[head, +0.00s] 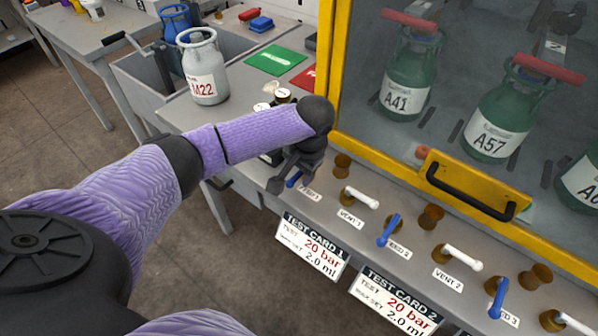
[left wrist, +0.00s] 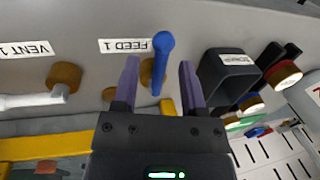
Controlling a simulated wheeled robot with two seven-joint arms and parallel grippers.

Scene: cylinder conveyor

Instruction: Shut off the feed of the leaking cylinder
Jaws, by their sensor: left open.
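My left gripper (head: 287,178) is over the bench front at the FEED 1 valve. In the left wrist view its fingers (left wrist: 160,85) are open, one on each side of the blue FEED 1 lever (left wrist: 161,60); I cannot tell if they touch it. The lever is mostly hidden in the head view. The blue FEED 2 lever (head: 389,231) and blue FEED 3 lever (head: 497,298) stand further right. Green cylinders A41 (head: 410,80) and A57 (head: 497,120) are behind the glass; a third (head: 580,185) is cut off. No leak is discernible. My right gripper is not in view.
White VENT 1 (head: 361,198) and VENT 2 (head: 462,258) levers sit between the feeds. The yellow cabinet frame with a black handle (head: 470,192) rises behind. Test cards (head: 312,246) hang in front. Cylinder M22 (head: 204,70) stands left. A black holder (left wrist: 228,78) is beside FEED 1.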

